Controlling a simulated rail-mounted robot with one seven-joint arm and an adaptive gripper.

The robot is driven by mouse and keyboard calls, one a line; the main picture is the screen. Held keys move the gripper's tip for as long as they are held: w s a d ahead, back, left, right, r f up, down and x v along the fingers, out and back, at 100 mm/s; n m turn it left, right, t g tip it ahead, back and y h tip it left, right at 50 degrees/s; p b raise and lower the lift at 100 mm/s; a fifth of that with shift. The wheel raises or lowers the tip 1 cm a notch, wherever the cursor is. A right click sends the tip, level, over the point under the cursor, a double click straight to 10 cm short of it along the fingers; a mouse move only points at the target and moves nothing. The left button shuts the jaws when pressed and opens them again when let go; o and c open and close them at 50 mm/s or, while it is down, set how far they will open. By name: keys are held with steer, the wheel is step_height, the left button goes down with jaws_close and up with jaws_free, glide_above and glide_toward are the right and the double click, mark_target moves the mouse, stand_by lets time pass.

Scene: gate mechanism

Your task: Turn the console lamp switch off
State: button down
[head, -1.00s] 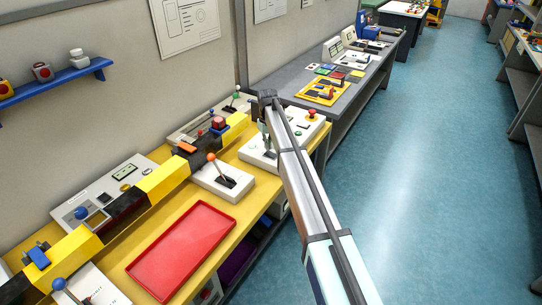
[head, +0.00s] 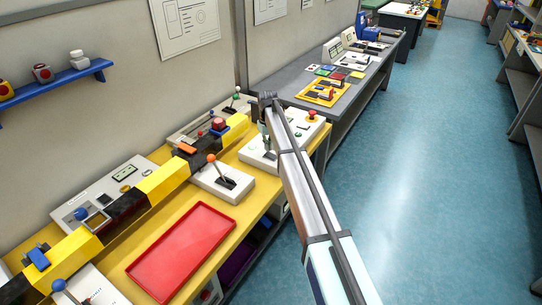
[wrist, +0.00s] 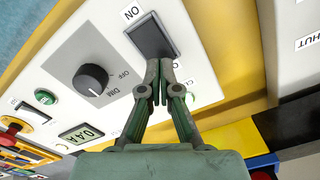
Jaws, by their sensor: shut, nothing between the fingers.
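A white console (head: 308,128) stands at the far end of the yellow bench; its panel (wrist: 200,85) fills much of the wrist view. A dark grey rocker switch (wrist: 153,36) sits on it at the top middle, with an "ON" label (wrist: 132,11) at its upper left. The label near its lower end is partly hidden by my gripper. My gripper (wrist: 160,66) is shut and empty, its tips at the lower end of the rocker. I cannot tell whether they touch it. In the head view my gripper (head: 264,140) is over the console, partly hidden by my arm.
On the panel are a black dimmer knob (wrist: 90,80), a green button (wrist: 45,97) and a small display (wrist: 74,134). A red mushroom button (head: 312,113) stands on the console. A lever box (head: 223,183), a red tray (head: 182,252) and a yellow-black beam (head: 160,183) are left of it.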

mark_target(268, 153)
steer(key=shift+f+b, duration=0.35)
steer(key=shift+f, duration=0.9)
stand_by(0.9)
steer(key=shift+r, duration=0.15)
steer(key=shift+r+p, duration=1.45)
steer(key=shift+r, duration=2)
